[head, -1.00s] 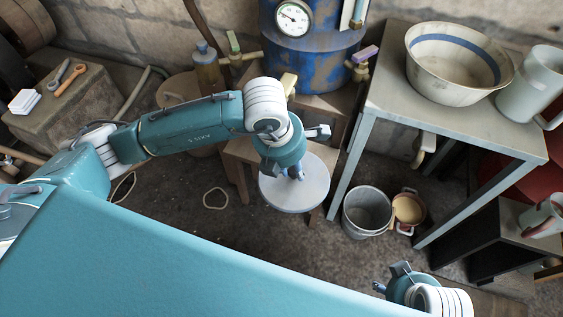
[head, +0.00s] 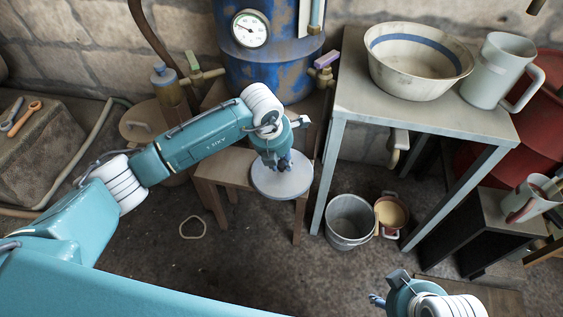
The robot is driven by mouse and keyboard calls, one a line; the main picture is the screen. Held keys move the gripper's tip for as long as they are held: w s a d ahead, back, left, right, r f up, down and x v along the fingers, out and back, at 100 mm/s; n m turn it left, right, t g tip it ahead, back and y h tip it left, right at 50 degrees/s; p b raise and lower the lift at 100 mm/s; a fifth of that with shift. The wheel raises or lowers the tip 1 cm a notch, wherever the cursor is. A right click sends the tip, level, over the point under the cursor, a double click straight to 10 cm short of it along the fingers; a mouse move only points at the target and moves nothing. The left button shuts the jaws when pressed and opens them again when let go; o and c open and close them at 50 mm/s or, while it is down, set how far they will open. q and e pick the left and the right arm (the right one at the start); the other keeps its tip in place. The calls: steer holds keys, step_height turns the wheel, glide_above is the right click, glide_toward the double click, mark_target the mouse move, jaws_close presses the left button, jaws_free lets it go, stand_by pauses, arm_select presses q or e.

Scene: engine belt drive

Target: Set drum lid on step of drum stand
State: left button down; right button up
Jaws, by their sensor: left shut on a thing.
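The drum lid (head: 296,182) is a round, pale grey disc. My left gripper (head: 283,164) is shut on it near its middle and holds it roughly level. The drum stand's wooden step (head: 226,166) is a low brown platform in front of the blue drum (head: 270,72). The lid overlaps the right part of the step in the head view; whether it touches the wood I cannot tell. My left wrist hides part of the step. My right gripper (head: 378,300) is at the bottom right, away from the lid, its finger opening unclear.
A metal table (head: 352,98) with a bowl (head: 415,75) and a mug (head: 497,72) stands right of the step. A bucket (head: 350,222) and a small pot (head: 391,213) are on the floor. Taps (head: 203,77) stick out from the drum.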

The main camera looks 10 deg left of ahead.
arm_select(q)
steer(key=shift+w+f, duration=0.6)
steer(key=shift+f, duration=0.1)
arm_select(e)
steer(key=shift+w+a+r+t, duration=0.1)
steer(key=shift+w+a+t, duration=0.15)
steer(key=shift+w, duration=0.35)
steer(key=shift+w+a+r+t, duration=0.1)
steer(key=shift+w+t, duration=0.15)
steer(key=shift+w, duration=0.3)
steer(key=shift+w+f, duration=0.1)
arm_select(q)
steer(key=c, duration=1.4)
jaws_free()
steer(key=shift+c, duration=0.2)
